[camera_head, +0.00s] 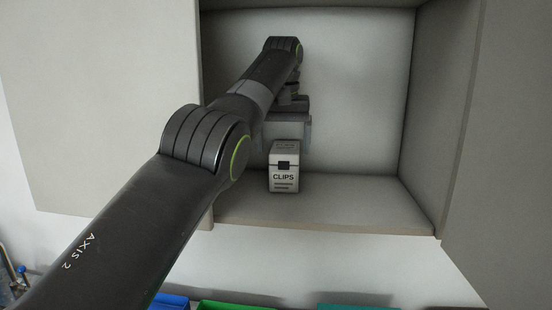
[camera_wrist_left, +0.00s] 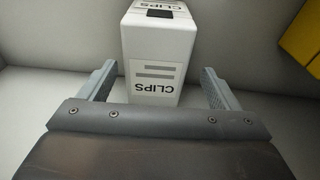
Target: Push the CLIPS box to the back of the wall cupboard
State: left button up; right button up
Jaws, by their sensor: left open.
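The white CLIPS box (camera_head: 284,180) stands upright on the floor of the open wall cupboard (camera_head: 350,205), with its label facing out. My left gripper (camera_head: 285,140) is inside the cupboard, at the top part of the box. Its jaws are open, one finger on each side. In the left wrist view, the CLIPS box (camera_wrist_left: 155,55) appears with its lettering upside down, between the two spread fingers of the left gripper (camera_wrist_left: 158,88). Gaps show between the fingers and the box sides there. I cannot tell whether the gripper touches the box. My right gripper is not in view.
A yellow object (camera_wrist_left: 302,38) shows at the right edge of the left wrist view. The cupboard floor right of the box is clear. Cupboard doors stand open at left (camera_head: 100,100) and right (camera_head: 510,130). Blue, green and teal bins (camera_head: 235,305) lie below.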

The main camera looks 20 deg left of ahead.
pick_arm(q)
jog(key=shift+s+d+r, duration=0.1)
jog(key=shift+s+r, duration=0.05)
jog(key=shift+r, duration=0.3)
jog(key=shift+s+d+r, duration=0.1)
jog(key=shift+r, duration=0.35)
jog(key=shift+s+a+r, duration=0.1)
jog(key=shift+a+r, duration=0.05)
jog(key=shift+r, duration=0.1)
jog(key=shift+s+a+r, duration=0.1)
jog(key=shift+a, duration=0.25)
jog(key=shift+d, duration=0.3)
